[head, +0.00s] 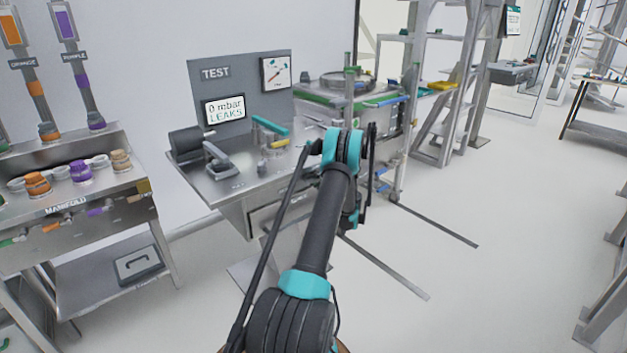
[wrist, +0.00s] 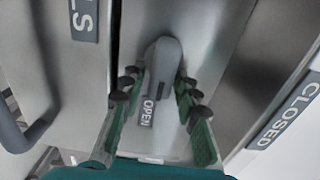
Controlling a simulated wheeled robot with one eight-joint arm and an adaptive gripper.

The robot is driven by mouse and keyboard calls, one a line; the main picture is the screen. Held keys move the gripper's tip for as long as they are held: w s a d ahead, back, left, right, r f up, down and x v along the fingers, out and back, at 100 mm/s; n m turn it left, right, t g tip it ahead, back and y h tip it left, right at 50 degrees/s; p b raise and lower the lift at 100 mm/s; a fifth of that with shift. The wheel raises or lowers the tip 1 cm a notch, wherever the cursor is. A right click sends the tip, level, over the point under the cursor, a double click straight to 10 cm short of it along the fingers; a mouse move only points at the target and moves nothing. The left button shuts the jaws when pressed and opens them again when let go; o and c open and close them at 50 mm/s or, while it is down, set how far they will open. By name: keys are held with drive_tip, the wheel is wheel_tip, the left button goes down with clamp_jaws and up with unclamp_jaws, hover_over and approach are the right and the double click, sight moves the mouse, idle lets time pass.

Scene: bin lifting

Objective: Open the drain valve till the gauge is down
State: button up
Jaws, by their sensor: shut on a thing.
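A grey valve handle (wrist: 163,60) stands between the fingers of my gripper (wrist: 158,92) in the wrist view. The gripper is shut on it, with dark finger pads on both sides. The handle lies beside the OPEN label (wrist: 147,111); the CLOSED label (wrist: 289,115) is well off to the right. In the head view my arm hides the gripper and the handle. The white gauge display (head: 225,110) on the grey TEST panel (head: 241,85) reads "0 mbar LEAKS".
The steel test bench (head: 232,182) carries a grey clamp-like fitting (head: 217,158) and a teal lever (head: 270,125). The manifold stand (head: 70,225) with coloured caps is at left. A grey bar handle (wrist: 35,125) shows at left in the wrist view. Floor at right is mostly clear.

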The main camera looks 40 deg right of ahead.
drive_tip(key=o, duration=0.9)
drive_tip(key=s, duration=0.8)
drive_tip(key=s+d, duration=0.1)
drive_tip(key=s, duration=0.3)
